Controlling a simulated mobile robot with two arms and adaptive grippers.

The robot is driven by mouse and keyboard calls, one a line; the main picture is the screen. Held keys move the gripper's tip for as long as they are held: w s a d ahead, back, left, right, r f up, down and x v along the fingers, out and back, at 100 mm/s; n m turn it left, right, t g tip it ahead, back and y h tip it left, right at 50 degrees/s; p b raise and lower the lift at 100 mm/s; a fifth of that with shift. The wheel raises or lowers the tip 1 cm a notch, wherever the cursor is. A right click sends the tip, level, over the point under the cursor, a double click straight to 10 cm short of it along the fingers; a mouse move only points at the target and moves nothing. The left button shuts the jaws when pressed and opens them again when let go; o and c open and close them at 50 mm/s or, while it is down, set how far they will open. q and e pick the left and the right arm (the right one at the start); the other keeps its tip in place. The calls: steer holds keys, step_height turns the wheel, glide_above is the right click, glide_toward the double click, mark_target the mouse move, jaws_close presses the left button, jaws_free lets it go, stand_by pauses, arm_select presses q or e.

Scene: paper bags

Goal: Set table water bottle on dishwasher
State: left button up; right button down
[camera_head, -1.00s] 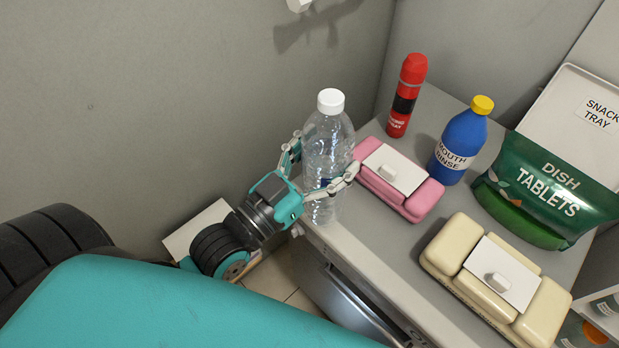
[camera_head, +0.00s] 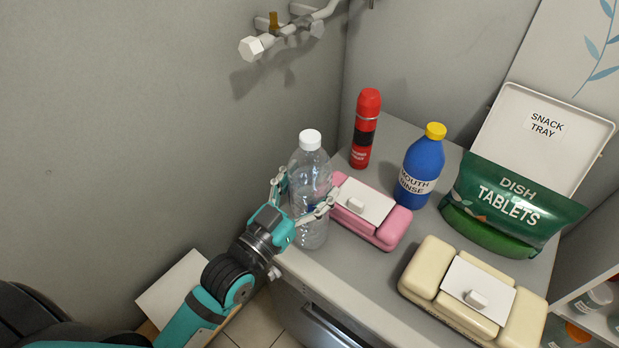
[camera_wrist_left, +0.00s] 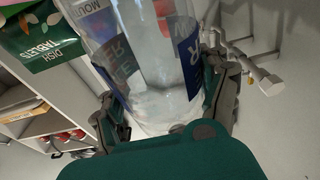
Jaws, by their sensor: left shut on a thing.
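The clear water bottle (camera_head: 311,178) with a white cap stands upright at the left end of the grey dishwasher top (camera_head: 337,264). My left gripper (camera_head: 304,200) is shut on the bottle, with one finger on each side of its body. The bottle (camera_wrist_left: 150,70) fills the middle of the left wrist view between the fingers of my left gripper (camera_wrist_left: 168,105). I cannot tell whether the bottle's base touches the top. My right gripper is in neither view.
A pink case (camera_head: 378,224), a red spray can (camera_head: 366,130), a blue mouth rinse bottle (camera_head: 420,167), a green dish tablets bag (camera_head: 505,212), a cream case (camera_head: 438,277) and a snack tray (camera_head: 590,122) crowd the top. A white pipe (camera_head: 290,32) is on the wall.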

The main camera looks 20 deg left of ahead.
arm_select(q)
steer(key=shift+r, duration=0.25)
steer(key=o, duration=1.2)
steer(key=shift+f, duration=0.35)
steer(key=o, duration=0.5)
steer(key=shift+s, duration=0.1)
steer(key=shift+o, duration=0.2)
steer(key=shift+r, duration=0.15)
steer(key=shift+s, duration=0.2)
steer(key=b+v, duration=0.3)
steer(key=v, duration=0.8)
steer(key=shift+s, duration=0.3)
